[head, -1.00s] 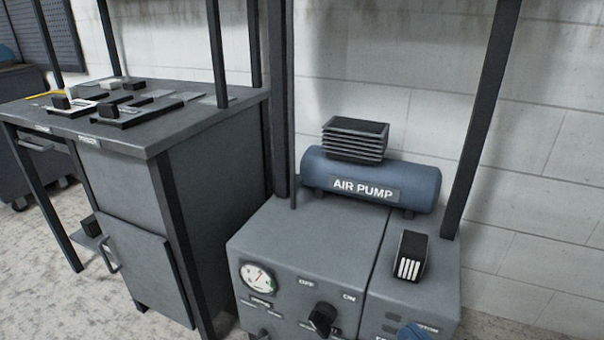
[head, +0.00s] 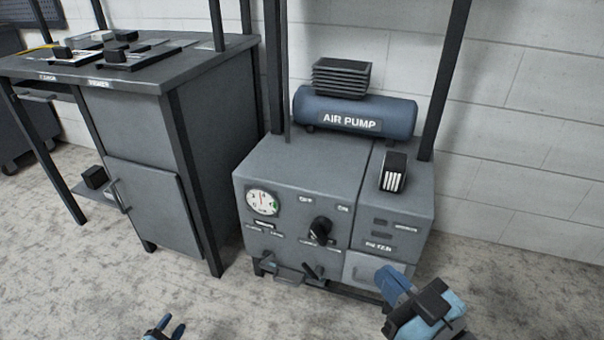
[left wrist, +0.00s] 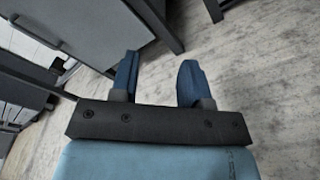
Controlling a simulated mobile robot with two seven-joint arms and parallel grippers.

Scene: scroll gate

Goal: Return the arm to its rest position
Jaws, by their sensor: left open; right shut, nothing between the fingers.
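My left gripper (head: 166,330) shows at the bottom edge of the head view, over the floor and clear of the furniture. Its two blue fingers stand apart with nothing between them, as the left wrist view (left wrist: 158,78) also shows. My right gripper (head: 392,282) is at the lower right, in front of the small light-grey drawer (head: 362,270) of the air pump cabinet. Its blue fingers are together and hold nothing I can see. Whether it touches the drawer front I cannot tell.
The pump cabinet (head: 285,222) carries a gauge (head: 263,202), a black knob (head: 320,230) and the blue air pump tank (head: 355,112). A grey workbench (head: 205,68) with a cupboard door (head: 147,205) stands left. The floor (head: 60,280) in front is open.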

